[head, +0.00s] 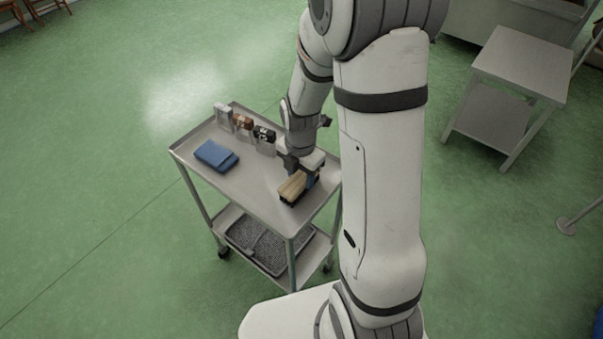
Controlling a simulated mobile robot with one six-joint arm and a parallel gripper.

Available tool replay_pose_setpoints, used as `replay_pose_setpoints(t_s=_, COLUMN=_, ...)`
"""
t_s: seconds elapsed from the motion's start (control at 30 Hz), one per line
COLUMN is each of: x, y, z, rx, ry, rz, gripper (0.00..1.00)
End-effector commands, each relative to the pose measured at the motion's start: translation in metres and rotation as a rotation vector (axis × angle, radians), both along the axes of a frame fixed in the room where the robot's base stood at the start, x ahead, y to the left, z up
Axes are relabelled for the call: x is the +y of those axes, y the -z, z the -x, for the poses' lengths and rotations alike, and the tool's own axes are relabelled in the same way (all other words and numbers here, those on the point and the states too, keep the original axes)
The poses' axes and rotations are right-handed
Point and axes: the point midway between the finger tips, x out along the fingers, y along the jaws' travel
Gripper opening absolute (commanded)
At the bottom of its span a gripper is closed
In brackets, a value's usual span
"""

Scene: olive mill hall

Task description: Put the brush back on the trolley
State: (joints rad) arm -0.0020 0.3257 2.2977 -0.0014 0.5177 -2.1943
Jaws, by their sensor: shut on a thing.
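The brush (293,187) has a pale wooden body with a dark underside. It is at the near right part of the trolley's top. My gripper (304,176) points down and is shut on the brush, partly hiding its far end. The trolley (250,187) is a grey metal cart with two shelves and castors. The brush is on the top shelf or just above it; I cannot tell whether it touches.
A folded blue cloth (216,155) lies at the left of the trolley's top. Several small upright items, including a brown one (243,122), stand along the back edge. Dark grey trays (262,250) fill the lower shelf. A metal table (521,65) stands right. Green floor lies open left.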

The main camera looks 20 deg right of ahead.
Motion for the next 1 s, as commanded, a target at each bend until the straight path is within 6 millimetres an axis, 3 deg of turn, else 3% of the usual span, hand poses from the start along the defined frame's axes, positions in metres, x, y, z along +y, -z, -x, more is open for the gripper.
replay_pose_setpoints(t_s=0.13, x=0.0, y=0.004, z=0.0, rx=0.0, ry=0.0, rz=0.0, gripper=0.2)
replay_pose_setpoints(t_s=0.17, x=0.0, y=0.004, z=0.0, rx=0.0, ry=0.0, rz=0.0, gripper=0.46)
replay_pose_setpoints(t_s=0.4, x=0.0, y=0.003, z=0.0, rx=0.0, ry=-0.001, rz=0.0, gripper=0.65)
replay_pose_setpoints(t_s=0.77, x=0.001, y=-0.004, z=0.0, rx=-0.001, ry=-0.001, rz=0.0, gripper=0.67)
replay_pose_setpoints(t_s=1.0, x=0.001, y=-0.049, z=-0.002, rx=-0.007, ry=-0.002, rz=0.0, gripper=0.67)
